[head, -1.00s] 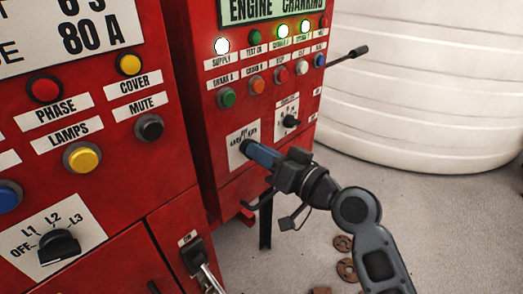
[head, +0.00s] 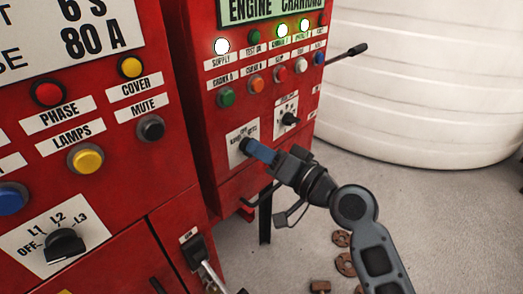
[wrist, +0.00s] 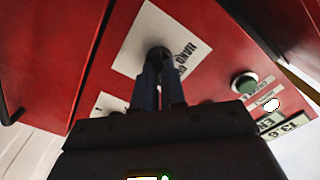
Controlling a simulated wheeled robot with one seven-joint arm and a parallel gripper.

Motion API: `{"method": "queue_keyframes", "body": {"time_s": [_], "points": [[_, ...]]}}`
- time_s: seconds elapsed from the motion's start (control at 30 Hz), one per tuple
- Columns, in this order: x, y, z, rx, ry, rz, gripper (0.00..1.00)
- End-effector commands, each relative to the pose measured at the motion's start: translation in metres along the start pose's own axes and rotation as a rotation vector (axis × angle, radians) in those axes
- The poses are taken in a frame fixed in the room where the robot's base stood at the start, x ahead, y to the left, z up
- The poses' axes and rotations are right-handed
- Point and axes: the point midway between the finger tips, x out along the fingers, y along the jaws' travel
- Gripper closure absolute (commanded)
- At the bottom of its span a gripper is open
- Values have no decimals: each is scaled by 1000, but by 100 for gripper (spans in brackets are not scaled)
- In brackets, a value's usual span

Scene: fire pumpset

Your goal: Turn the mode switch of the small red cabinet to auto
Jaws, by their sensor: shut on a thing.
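The small red cabinet (head: 230,170) stands to the right of a larger red cabinet in the head view. Its mode switch (head: 245,145) is a dark knob on a white label plate (head: 236,134) low on the front. My gripper (head: 258,151) is at this knob with its blue fingers shut on it. In the wrist view the two fingers (wrist: 159,85) close on the dark knob (wrist: 159,54) in front of the white plate (wrist: 135,40). The fingers hide much of the knob, so I cannot tell its position. Part of the plate's lettering is covered.
A second knob (head: 289,119) sits just right of the mode switch. Several buttons and lamps, such as the green button (head: 226,97), are above. A black lever (head: 350,54) sticks out at the right. The larger cabinet's selector (head: 64,245) is at left. A white tank (head: 420,90) stands behind.

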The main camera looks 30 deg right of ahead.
Motion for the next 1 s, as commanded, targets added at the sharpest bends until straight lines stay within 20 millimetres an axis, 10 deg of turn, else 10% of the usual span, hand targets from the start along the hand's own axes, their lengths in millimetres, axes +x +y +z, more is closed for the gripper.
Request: {"method": "queue_keyframes", "body": {"time_s": [0.33, 0.67, 1.0], "points": [[0, 0, 0, 1, 1, 1, 64], [-6, 1, 1, 0, 1, 1, 64], [-59, 3, 2, 1, 2, 3, 64]]}}
